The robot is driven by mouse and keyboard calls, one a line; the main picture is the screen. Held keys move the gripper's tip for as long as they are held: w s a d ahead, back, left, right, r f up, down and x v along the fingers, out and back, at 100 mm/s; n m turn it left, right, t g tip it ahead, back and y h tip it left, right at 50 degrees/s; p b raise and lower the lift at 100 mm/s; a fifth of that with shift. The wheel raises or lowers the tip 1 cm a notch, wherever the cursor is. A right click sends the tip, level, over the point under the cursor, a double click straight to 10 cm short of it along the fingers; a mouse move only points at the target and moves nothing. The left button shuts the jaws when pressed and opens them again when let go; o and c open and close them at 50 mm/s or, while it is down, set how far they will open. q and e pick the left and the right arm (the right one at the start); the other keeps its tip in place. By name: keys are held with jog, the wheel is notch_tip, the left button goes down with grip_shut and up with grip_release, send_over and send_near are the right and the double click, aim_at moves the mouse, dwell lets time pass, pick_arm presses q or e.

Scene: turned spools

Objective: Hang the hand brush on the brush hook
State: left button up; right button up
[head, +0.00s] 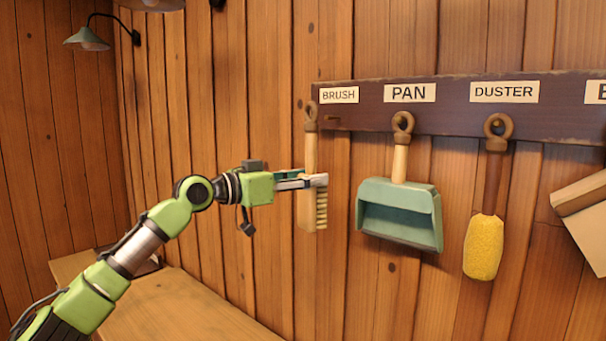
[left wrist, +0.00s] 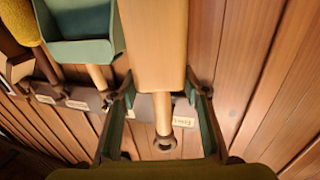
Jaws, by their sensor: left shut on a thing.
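My left gripper (head: 312,181) is shut on the hand brush (head: 310,211), across its wooden block. The brush hangs upright, bristles facing right, its pale handle and brown ring at the top. The ring is level with the left end of the rack and appears left of the brush hook (head: 331,119), apart from it. The hook is a small peg below the BRUSH label. In the left wrist view the brush block (left wrist: 154,45) sits between the fingers, with the handle and ring pointing down the picture; the hook cannot be made out there. My right gripper is not in view.
The dark rack board (head: 455,110) runs right along the plank wall. A green dustpan (head: 400,215) and a yellow duster (head: 484,247) hang from it, right of the brush. A wooden bench (head: 190,305) is below.

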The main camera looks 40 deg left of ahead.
pick_arm(q)
jog(key=shift+a+p+x, duration=0.2)
jog(key=shift+p+x, duration=0.6)
jog(key=shift+x, duration=0.2)
jog(key=shift+a+p+x, duration=0.25)
jog(key=shift+p+x, duration=0.55)
jog(key=shift+x, duration=0.15)
jog(key=shift+w+p, duration=0.85)
jog(key=shift+w, duration=0.35)
jog(key=c, duration=0.5)
jog(key=shift+w+d+f, duration=0.1)
jog(key=shift+w+f, duration=0.4)
jog(key=shift+w, duration=0.3)
jog(key=shift+w+d+f+b, duration=0.1)
jog(key=shift+w+f+b, duration=0.1)
jog(key=shift+b, duration=0.15)
jog(key=shift+s, duration=0.15)
jog(key=o, duration=1.5)
jog(key=shift+o, duration=0.2)
jog(key=shift+f, duration=0.1)
